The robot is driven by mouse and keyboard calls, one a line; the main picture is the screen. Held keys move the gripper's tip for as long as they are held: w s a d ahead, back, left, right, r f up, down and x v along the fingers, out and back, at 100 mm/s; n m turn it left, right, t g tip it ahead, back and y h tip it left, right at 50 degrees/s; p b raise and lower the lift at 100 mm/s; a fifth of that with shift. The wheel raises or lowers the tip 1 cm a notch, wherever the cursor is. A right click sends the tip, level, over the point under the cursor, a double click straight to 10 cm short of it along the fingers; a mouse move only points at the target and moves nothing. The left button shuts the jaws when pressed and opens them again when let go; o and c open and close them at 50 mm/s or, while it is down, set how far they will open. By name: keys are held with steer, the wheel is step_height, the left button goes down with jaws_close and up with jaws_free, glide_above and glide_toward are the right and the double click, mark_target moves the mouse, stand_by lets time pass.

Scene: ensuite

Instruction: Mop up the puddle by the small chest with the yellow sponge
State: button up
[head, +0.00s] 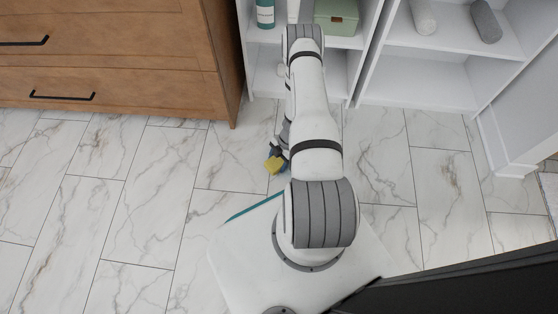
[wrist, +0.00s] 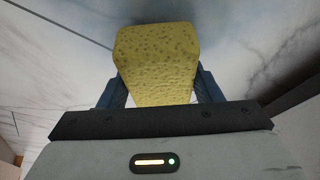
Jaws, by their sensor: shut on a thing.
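The yellow sponge (wrist: 157,68) is a porous block between the two blue fingers of my gripper (wrist: 158,92) in the wrist view. My gripper is shut on it. In the head view the sponge (head: 274,164) shows as a small yellow patch at my gripper (head: 277,155), low over the marble floor and partly hidden by my arm. The small chest is probably the wooden drawer unit (head: 110,60) at the upper left, with dark handles. I cannot make out a puddle in either view; my arm and base cover part of the floor.
White open shelves (head: 440,70) stand along the back and right, holding a green box (head: 337,16), a teal bottle (head: 265,13) and rolled towels (head: 485,21). A dark surface (head: 470,280) fills the lower right. The tiled floor (head: 110,200) at left is clear.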

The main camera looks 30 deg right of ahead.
steer(key=shift+f+b, duration=0.45)
steer(key=shift+f, duration=0.15)
